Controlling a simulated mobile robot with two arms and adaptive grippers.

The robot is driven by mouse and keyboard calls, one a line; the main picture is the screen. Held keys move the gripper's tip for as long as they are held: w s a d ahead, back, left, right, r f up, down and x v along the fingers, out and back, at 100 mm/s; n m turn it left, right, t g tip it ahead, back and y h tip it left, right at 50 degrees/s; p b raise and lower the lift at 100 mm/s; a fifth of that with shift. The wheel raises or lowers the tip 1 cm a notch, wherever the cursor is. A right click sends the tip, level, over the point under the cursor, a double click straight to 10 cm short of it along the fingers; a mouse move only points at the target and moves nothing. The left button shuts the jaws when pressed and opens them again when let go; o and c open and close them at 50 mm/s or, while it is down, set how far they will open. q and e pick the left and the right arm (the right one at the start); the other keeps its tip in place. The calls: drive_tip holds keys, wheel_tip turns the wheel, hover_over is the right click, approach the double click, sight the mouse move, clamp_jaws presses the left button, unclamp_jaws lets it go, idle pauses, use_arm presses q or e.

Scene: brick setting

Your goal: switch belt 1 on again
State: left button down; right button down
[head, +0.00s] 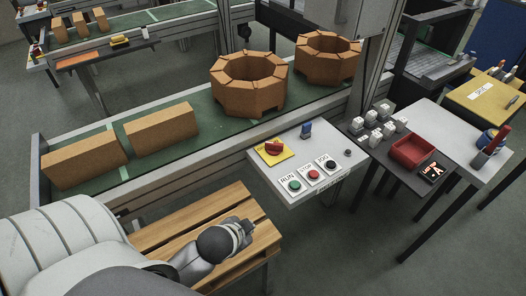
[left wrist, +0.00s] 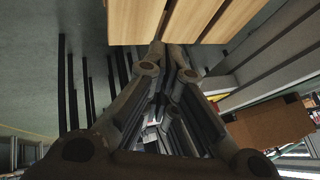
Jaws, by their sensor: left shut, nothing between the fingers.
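The control panel (head: 315,187) is a light grey board beside the belt. It carries a green RUN button (head: 295,186), a red STOP button (head: 314,175) and a black JOG button (head: 330,164). A red rotary switch (head: 273,147) on a yellow plate and a small blue part (head: 306,130) are behind them. The belt (head: 190,148) is green and bears two long bricks (head: 160,128) and two brick rings (head: 248,84). My left gripper (head: 250,226) is over the wooden pallet, left of the panel and apart from it. It is shut and empty; its fingertips meet in the left wrist view (left wrist: 172,46).
The wooden pallet (head: 165,232) lies below my left arm. Right of the panel, a dark table holds several grey pieces (head: 376,130), a red tray (head: 400,158) and a small display (head: 432,172). A grey post (head: 375,70) rises behind the panel.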

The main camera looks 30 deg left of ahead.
use_arm(q)
drive_tip(key=s+d+f+n+g+h, duration=0.2)
drive_tip(key=s+d+f+g, duration=0.1)
drive_tip(key=s+d+f, duration=0.3)
drive_tip(key=s+f+g, duration=0.1)
drive_tip(key=s+f, duration=0.2)
drive_tip(key=f, duration=0.6)
drive_tip(key=s+f+g, duration=0.1)
drive_tip(key=s+f, duration=0.2)
drive_tip(key=f, duration=0.6)
drive_tip(key=s+a+f+g, duration=0.1)
drive_tip(key=s+a+f, duration=0.1)
drive_tip(key=s+f, duration=1.2)
drive_tip(key=shift+s+f, duration=0.25)
drive_tip(key=shift+s, duration=0.5)
drive_tip(key=shift+s+a, duration=0.15)
